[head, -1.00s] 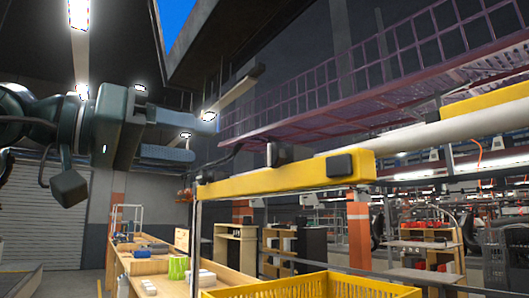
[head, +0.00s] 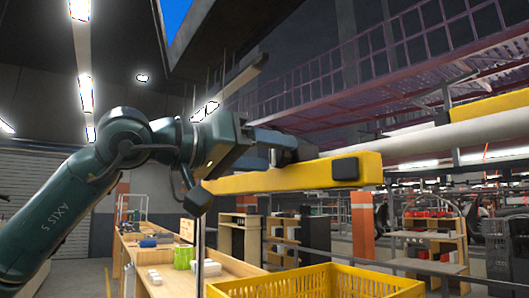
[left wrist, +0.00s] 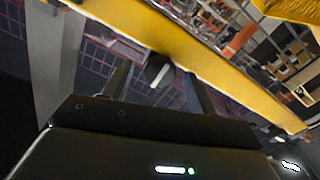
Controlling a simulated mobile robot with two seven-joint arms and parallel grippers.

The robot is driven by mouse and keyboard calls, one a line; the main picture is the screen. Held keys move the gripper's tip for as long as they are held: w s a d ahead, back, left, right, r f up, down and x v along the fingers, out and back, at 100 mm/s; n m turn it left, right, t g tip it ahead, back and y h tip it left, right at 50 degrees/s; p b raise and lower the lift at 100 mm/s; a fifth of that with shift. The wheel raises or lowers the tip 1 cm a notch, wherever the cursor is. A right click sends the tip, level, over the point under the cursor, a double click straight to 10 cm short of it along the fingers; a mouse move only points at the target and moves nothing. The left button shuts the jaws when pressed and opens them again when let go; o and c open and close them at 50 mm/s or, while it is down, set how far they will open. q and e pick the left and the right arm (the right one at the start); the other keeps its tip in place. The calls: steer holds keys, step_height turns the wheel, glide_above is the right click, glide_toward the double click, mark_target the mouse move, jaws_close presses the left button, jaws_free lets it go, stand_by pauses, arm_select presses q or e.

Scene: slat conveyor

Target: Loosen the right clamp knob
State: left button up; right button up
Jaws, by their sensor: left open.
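A dark round knob with a pale bar mark (left wrist: 160,70) sits at the yellow beam's edge in the left wrist view. It lies between the two fingers of my left gripper (left wrist: 158,84), which is open, with gaps visible on both sides. In the head view my left gripper (head: 283,143) reaches in from the left to the dark knob (head: 306,151) above the yellow beam (head: 270,180). The fingers partly hide the knob there. No second clamp knob is clear in view. My right gripper is not in view.
A pale roller (head: 440,142) runs off to the right. A yellow crate (head: 310,285) stands below the beam. A wooden workbench (head: 160,275) with small items stands behind. A purple mesh walkway is above.

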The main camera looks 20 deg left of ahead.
arm_select(q)
steer(key=c, duration=1)
steer(key=shift+n, duration=0.3)
steer(key=n, duration=0.3)
steer(key=shift+n+b, duration=0.35)
steer(key=shift+n, duration=0.05)
steer(key=n, duration=0.4)
steer(key=shift+n, duration=0.3)
steer(key=n, duration=0.4)
steer(key=shift+b, duration=0.4)
steer(key=shift+r+n, duration=0.1)
steer(key=shift+n, duration=2.4)
steer(key=o, duration=1)
